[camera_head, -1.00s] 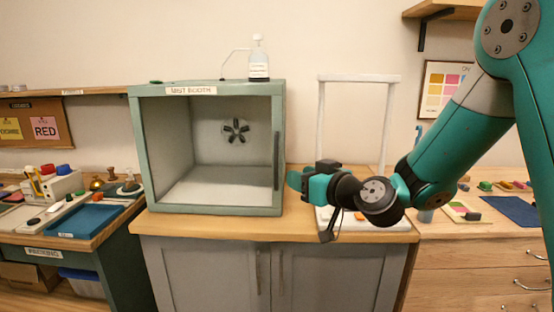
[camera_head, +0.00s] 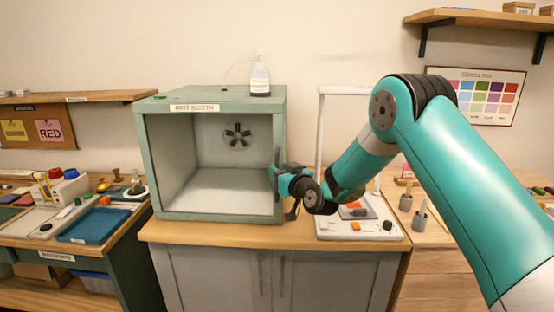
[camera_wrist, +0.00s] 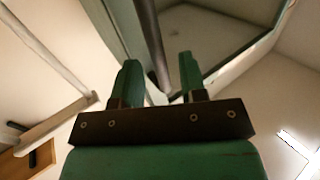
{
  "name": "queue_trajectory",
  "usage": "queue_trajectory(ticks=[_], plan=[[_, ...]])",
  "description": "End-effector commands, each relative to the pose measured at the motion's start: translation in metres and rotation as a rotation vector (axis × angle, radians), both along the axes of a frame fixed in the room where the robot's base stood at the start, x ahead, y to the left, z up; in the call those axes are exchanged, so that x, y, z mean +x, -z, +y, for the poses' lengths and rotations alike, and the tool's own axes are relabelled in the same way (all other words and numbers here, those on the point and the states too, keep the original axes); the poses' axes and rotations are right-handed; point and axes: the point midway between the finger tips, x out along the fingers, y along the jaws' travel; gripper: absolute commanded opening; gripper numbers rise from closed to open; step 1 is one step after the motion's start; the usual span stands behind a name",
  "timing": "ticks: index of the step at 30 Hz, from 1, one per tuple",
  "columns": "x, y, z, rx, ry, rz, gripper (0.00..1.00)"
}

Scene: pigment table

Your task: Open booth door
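The booth (camera_head: 163,215) is a pale green box on the cabinet top, with a sign above its front and a fan on its inner back wall. Its front appears to be a clear door, flush with the frame. The dark upright door handle (camera_head: 277,157) is at the right front edge. My gripper (camera_head: 274,172) is at this handle, partly covering it. In the wrist view, the handle bar (camera_wrist: 152,40) runs down between the two green fingers (camera_wrist: 158,75), with gaps at both sides. The fingers are apart; I cannot tell whether either touches the bar.
A bottle (camera_head: 260,80) stands on the booth top. A white stand with a scale-like base (camera_head: 340,228) is right of the booth, close under my arm. A blue tray (camera_head: 93,225) lies on the left bench. Space in front of the booth is open.

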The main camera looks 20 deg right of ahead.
Motion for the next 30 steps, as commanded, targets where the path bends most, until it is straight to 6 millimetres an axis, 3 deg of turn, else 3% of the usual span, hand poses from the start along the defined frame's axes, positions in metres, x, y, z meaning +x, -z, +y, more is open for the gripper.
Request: queue_trajectory(ticks=[6, 16, 21, 30], plan=[[0.019, -0.001, 0.005, 0.000, 0.000, 0.000, 0.39], [0.022, 0.001, 0.006, -0.001, 0.001, 0.001, 0.39], [0.022, 0.001, 0.006, 0.000, 0.000, 0.001, 0.00], [0.021, 0.001, 0.005, 0.000, 0.003, 0.001, 0.00]])
